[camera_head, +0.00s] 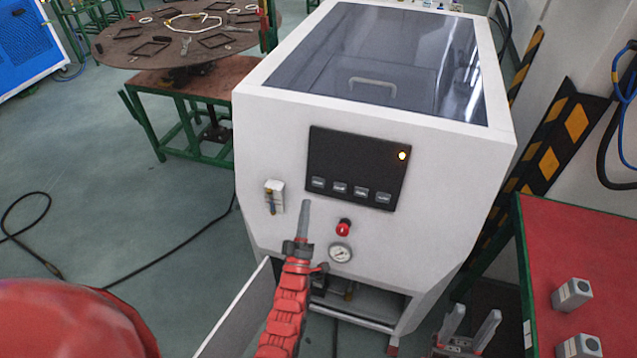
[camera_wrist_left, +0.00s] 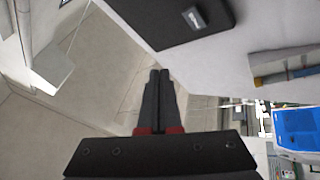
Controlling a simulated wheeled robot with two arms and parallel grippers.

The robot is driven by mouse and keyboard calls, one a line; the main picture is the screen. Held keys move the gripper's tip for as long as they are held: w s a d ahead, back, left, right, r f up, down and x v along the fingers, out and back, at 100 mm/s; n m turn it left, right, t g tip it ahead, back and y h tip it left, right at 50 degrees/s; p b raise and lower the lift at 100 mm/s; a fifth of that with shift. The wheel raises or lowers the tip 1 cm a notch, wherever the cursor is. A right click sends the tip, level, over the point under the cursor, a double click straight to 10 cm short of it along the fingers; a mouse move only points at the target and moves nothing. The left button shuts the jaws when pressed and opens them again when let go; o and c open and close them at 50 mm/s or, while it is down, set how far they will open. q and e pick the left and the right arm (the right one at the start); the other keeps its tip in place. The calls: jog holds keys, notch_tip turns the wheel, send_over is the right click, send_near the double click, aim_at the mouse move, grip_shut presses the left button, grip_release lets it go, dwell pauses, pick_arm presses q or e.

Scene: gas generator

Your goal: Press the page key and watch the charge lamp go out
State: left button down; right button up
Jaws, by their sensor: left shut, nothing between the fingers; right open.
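The white generator (camera_head: 290,160) stands ahead with a black control panel (camera_head: 345,155) on its front. A yellow lamp (camera_head: 402,155) glows at the panel's upper right. Several grey keys (camera_head: 340,187) line the panel's lower edge; their labels are too small to read, so I cannot tell which is the page key. My left gripper (camera_head: 306,203) is shut and empty, its tips just below the leftmost keys in the head view. In the left wrist view, the shut fingers (camera_wrist_left: 160,74) lie apart from the panel (camera_wrist_left: 165,25) and one key (camera_wrist_left: 194,18). My right gripper (camera_head: 475,315) is open, at lower right.
A red knob (camera_head: 343,227) and round gauge (camera_head: 340,252) sit below the panel; a small flow tube (camera_head: 274,197) is left of them. A red-topped table (camera_head: 585,240) with grey blocks (camera_head: 572,294) stands at right. A round table (camera_head: 185,45) is behind left.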

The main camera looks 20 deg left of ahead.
pick_arm(q)
jog(key=b, duration=0.3)
send_near(319, 182)
jog(key=w+r, duration=0.3)
jog(key=r, duration=0.1)
jog(key=shift+w+a+r+b, duration=0.2)
jog(key=shift+w+a+b, duration=0.15)
jog(key=shift+w+a, duration=0.25)
jog(key=shift+d, duration=0.1)
dwell(1.0)
jog(key=shift+w+f+b, duration=0.15)
jog(key=shift+w+b, duration=0.3)
jog(key=shift+b, duration=0.2)
